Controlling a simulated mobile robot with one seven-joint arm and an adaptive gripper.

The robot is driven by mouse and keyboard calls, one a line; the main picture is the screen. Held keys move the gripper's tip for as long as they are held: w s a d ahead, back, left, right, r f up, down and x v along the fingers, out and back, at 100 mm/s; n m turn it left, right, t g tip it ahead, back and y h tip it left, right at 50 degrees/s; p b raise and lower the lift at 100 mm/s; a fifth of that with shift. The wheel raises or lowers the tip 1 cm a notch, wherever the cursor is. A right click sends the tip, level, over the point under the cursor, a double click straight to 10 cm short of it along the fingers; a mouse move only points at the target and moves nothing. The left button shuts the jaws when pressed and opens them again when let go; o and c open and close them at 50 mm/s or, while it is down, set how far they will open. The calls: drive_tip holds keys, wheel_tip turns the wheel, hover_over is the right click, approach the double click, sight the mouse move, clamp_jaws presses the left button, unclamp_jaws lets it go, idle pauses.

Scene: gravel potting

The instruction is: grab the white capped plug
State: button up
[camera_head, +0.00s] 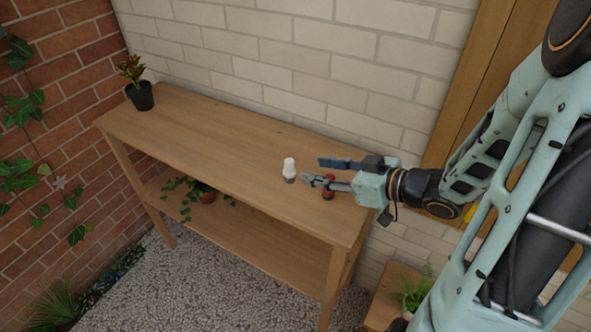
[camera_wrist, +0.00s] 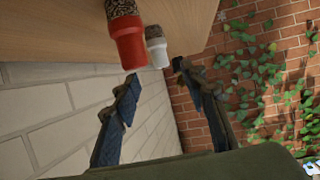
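The white capped plug (camera_head: 289,167) stands upright on the wooden table, white end up, just left of my gripper's tips in the head view. My gripper (camera_head: 314,170) is open and empty, its fingers spread toward the plug and apart from it. In the wrist view, which looks upside down, the white capped plug (camera_wrist: 156,50) shows ahead, between the fingertip directions of my gripper (camera_wrist: 155,71). That red plug (camera_head: 328,194) is partly covered by my lower finger in the head view.
The wooden table (camera_head: 215,135) is clear left of the white plug, up to a dark potted plant (camera_head: 140,95) at the far left. A light brick wall (camera_head: 300,60) runs behind it. A trailing plant (camera_head: 207,194) sits on the lower shelf.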

sight(293, 165)
drive_tip(key=b+x, duration=0.1)
drive_tip(key=x, duration=0.9)
drive_tip(key=shift+b, duration=0.35)
clamp_jaws()
drive_tip(key=shift+r, duration=0.1)
